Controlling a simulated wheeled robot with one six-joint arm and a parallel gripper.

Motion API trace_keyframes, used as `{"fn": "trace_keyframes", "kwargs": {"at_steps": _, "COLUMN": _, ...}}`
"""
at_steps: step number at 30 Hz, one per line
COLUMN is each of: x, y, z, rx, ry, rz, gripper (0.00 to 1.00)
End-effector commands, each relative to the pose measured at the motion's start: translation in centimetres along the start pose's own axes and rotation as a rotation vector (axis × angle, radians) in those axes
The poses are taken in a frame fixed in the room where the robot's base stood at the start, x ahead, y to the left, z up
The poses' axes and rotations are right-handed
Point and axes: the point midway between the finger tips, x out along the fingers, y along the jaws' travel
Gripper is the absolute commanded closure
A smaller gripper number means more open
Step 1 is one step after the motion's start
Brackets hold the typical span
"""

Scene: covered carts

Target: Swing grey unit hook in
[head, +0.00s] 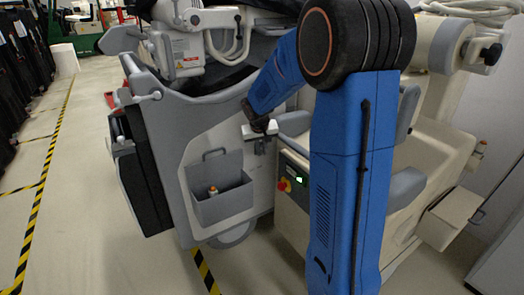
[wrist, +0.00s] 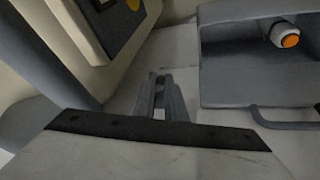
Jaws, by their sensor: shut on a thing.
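The grey unit (head: 170,110) is the left cart, with a pale side panel and a grey bin. My gripper (head: 260,145) is at the right edge of this panel, right of the bin. In the wrist view my gripper (wrist: 162,100) points at the panel, its narrow grey fingers close together. It is shut on a small dark grey part that I take to be the hook (wrist: 160,79). Only a little of the hook shows between the fingers; its shape and swing angle cannot be told.
The grey bin (head: 223,204) with an orange-topped item sits close left of my gripper. A beige unit (head: 424,160) with a control panel (head: 292,180) stands close on the right. Open floor (head: 110,235) with yellow-black tape lies at the left.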

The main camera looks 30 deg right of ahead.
Motion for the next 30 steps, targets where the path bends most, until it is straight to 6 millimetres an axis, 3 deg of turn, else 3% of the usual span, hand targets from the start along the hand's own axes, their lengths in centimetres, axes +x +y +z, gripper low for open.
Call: {"fn": "trace_keyframes", "kwargs": {"at_steps": 30, "x": 0.2, "y": -3.7, "z": -1.8, "rx": 0.454, "ry": -0.064, "rz": 0.190, "gripper": 1.00}}
